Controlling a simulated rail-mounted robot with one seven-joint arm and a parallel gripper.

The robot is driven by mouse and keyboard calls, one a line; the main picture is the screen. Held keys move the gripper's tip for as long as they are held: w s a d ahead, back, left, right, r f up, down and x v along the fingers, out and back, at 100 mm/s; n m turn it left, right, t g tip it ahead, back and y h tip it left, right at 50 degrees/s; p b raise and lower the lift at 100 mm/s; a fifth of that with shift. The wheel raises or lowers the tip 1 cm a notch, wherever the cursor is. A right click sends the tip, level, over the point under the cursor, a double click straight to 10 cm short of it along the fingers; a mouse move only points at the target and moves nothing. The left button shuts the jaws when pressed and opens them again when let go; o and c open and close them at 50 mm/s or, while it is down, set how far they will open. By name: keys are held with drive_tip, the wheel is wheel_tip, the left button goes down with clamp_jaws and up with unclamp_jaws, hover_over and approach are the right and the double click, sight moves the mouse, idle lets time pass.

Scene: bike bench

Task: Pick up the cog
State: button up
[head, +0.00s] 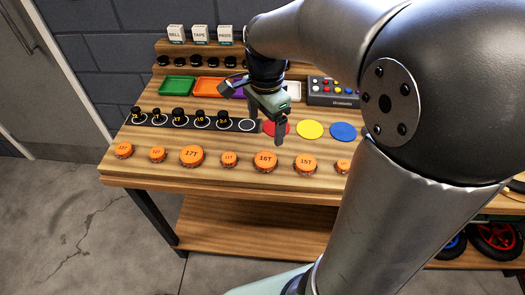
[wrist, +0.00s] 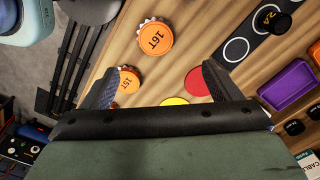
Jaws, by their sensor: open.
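Several orange cogs with dark toothed edges lie in a row along the front of the bench. They include one marked 17T (head: 191,156), one marked 16T (head: 265,162) and one marked 15T (head: 306,164). The frames do not show which one is meant by the cog. My gripper (head: 267,132) is open and empty above the bench, behind the 16T cog and near the red disc (head: 276,128). In the wrist view, the 16T cog (wrist: 155,38) lies beyond the fingertips (wrist: 161,70), and the 15T cog (wrist: 126,80) shows beside the left finger.
Yellow (head: 310,129) and blue (head: 343,131) discs lie right of the red one. A black strip (head: 228,125) with numbered black pieces lies to the left. Coloured trays (head: 177,86) and a button box (head: 333,92) stand behind. My arm hides the bench's right side.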

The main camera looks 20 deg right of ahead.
hover_over(266, 159)
drive_tip(key=f, duration=0.6)
drive_tip(key=shift+w+f, duration=0.15)
drive_tip(key=shift+w, duration=0.25)
drive_tip(key=f, duration=0.4)
drive_tip(key=shift+s+f+p, duration=0.1)
drive_tip(key=shift+s+p, duration=0.25)
drive_tip(key=shift+s, duration=0.05)
drive_tip(key=shift+f, duration=0.5)
drive_tip(key=c, duration=1.1)
